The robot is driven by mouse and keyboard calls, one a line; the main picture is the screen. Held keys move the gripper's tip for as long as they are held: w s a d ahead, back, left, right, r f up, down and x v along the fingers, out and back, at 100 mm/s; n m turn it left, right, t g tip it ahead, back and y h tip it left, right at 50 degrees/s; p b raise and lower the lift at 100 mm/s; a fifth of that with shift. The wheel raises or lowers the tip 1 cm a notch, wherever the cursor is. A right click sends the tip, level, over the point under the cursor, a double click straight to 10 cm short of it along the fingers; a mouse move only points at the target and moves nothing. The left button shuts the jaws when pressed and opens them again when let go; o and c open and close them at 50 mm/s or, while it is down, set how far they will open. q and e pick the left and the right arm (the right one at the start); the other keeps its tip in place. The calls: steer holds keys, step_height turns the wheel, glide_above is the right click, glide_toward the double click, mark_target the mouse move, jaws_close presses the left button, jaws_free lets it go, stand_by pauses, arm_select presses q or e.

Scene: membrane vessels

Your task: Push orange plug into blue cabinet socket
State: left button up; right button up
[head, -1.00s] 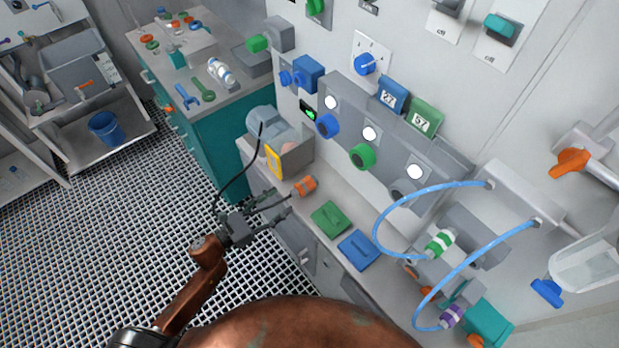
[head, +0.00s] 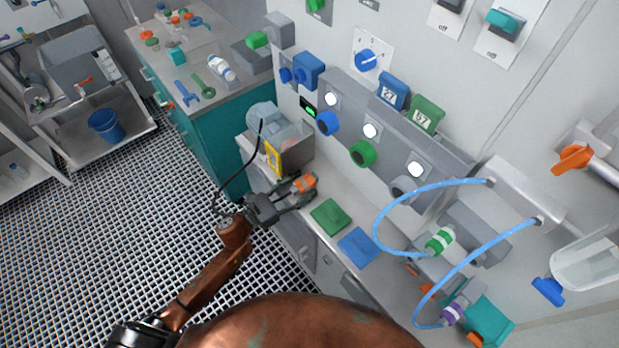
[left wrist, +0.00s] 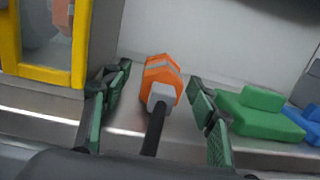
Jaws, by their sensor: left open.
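The orange plug (head: 304,183) lies on the grey ledge below the wall panel. In the left wrist view the plug (left wrist: 161,78) has a grey collar and a black stem running back toward me. My left gripper (head: 294,191) is open, with one finger on each side of the plug; in the wrist view (left wrist: 158,98) gaps show between plug and fingers. A round blue socket (head: 327,123) sits on the sloped grey panel above, left of a green one (head: 362,153). A blue box (head: 309,70) is mounted higher on the wall. My right gripper is out of view.
A yellow-framed box (head: 273,157) stands close left of the plug. Green (head: 330,217) and blue (head: 358,245) pieces lie to its right on the ledge. A black cable (head: 232,180) arcs near my left wrist. Blue hoses (head: 400,200) loop farther right.

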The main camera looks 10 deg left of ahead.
arm_select(q)
steer(key=shift+w+d, duration=0.3)
steer(key=shift+b, duration=0.35)
stand_by(1.0)
jaws_close()
steer(key=shift+r, duration=0.1)
stand_by(0.6)
steer(key=shift+s, duration=0.1)
